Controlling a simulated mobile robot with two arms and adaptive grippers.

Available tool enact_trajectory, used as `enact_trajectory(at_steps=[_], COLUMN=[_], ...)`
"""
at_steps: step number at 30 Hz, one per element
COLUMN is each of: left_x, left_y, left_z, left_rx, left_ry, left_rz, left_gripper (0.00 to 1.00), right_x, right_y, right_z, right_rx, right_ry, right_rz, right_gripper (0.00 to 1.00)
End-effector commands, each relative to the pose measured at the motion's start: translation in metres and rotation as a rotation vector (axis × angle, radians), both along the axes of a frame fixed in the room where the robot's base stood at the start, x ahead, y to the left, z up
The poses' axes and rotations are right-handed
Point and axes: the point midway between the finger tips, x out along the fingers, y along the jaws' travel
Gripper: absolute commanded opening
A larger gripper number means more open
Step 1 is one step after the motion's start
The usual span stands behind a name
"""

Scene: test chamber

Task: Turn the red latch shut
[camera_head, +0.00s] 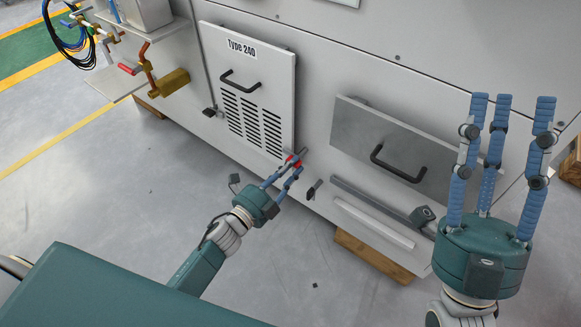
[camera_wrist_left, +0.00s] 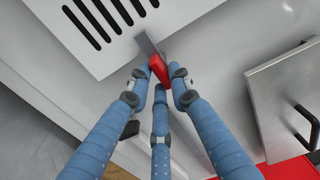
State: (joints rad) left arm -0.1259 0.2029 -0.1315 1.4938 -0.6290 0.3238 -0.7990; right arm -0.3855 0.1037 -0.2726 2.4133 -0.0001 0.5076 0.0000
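The red latch (camera_head: 293,161) is at the lower right corner of the "Type 240" vented door (camera_head: 231,61). In the left wrist view its red handle (camera_wrist_left: 159,69) has a grey bar at its upper end, lying at the door's edge. My right gripper (camera_head: 505,101) is open and empty, fingers pointing up, at the right.
A grey drawer with a black handle (camera_head: 396,164) is right of the door. Dark latches (camera_head: 314,189) stick out beside it. Brass and red pipe fittings (camera_head: 148,77) are at the upper left. Wooden blocks (camera_head: 372,256) lie under the cabinet. The floor at left is mostly clear.

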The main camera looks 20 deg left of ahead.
Motion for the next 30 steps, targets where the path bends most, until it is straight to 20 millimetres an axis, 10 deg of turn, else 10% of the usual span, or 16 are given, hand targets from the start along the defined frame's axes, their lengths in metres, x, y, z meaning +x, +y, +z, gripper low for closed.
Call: enact_trajectory(at_steps=[14,30], left_x=[-0.009,-0.103], left_y=[0.004,0.037], left_z=[-0.001,-0.001], left_rx=[-0.002,-0.001], left_ry=[0.002,0.003], left_rz=[0.001,0.001], left_gripper=[0.35,0.35], right_x=[0.002,0.001], right_y=[-0.001,0.0], right_z=[-0.001,-0.001], right_rx=[0.0,-0.001], right_ry=[0.003,0.004], right_rz=[-0.003,-0.001], right_gripper=[0.4,0.4])
